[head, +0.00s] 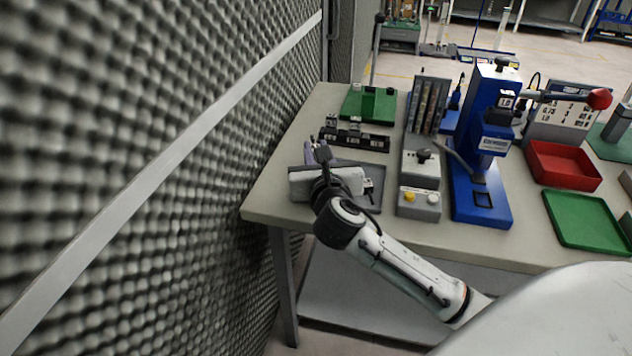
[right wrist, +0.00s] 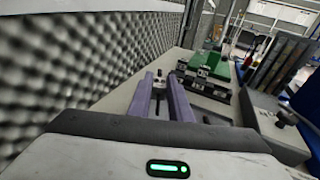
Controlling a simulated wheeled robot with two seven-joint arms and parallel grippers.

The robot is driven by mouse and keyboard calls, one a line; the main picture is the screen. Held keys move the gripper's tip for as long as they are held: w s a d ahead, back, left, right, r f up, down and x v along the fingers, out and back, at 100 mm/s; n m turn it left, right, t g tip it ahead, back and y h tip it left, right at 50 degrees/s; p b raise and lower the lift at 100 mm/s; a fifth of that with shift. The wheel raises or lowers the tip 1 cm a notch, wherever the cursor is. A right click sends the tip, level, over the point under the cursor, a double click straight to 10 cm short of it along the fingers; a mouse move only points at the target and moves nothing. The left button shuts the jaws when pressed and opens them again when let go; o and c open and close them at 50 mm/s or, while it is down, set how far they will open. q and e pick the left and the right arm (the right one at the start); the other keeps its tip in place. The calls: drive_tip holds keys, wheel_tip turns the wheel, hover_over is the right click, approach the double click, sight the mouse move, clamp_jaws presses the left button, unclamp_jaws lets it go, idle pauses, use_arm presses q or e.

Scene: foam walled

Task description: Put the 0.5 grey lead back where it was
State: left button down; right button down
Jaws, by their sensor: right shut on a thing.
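My right gripper (head: 316,148) is over the left part of the bench, its purple fingers pointing away from me. In the right wrist view the fingers (right wrist: 160,80) are shut on a small dark piece (right wrist: 160,73) at their tips. It is too small to tell its marking, but it fits the grey lead. A black rack (head: 355,139) lies just right of and beyond the fingertips; it also shows in the right wrist view (right wrist: 208,86). Small blocks stand at its far side. Whether the rack has an empty slot cannot be made out. My left gripper is not in view.
A dark grey tray (head: 372,176) lies partly under my gripper. A green-based stand (head: 370,106) is behind the rack. A grey box with buttons (head: 419,204) and a blue press (head: 481,200) are to the right. The grey foam wall (head: 150,150) is close on the left.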

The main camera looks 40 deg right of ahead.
wheel_tip(320, 180, down, 4)
drive_tip(key=shift+r, duration=0.25)
wheel_tip(320, 180, down, 4)
drive_tip(key=shift+r+b, duration=0.15)
drive_tip(key=shift+b, duration=0.6)
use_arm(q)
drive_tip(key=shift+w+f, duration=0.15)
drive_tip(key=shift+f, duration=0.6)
use_arm(e)
drive_tip(key=c, duration=1.9)
unclamp_jaws()
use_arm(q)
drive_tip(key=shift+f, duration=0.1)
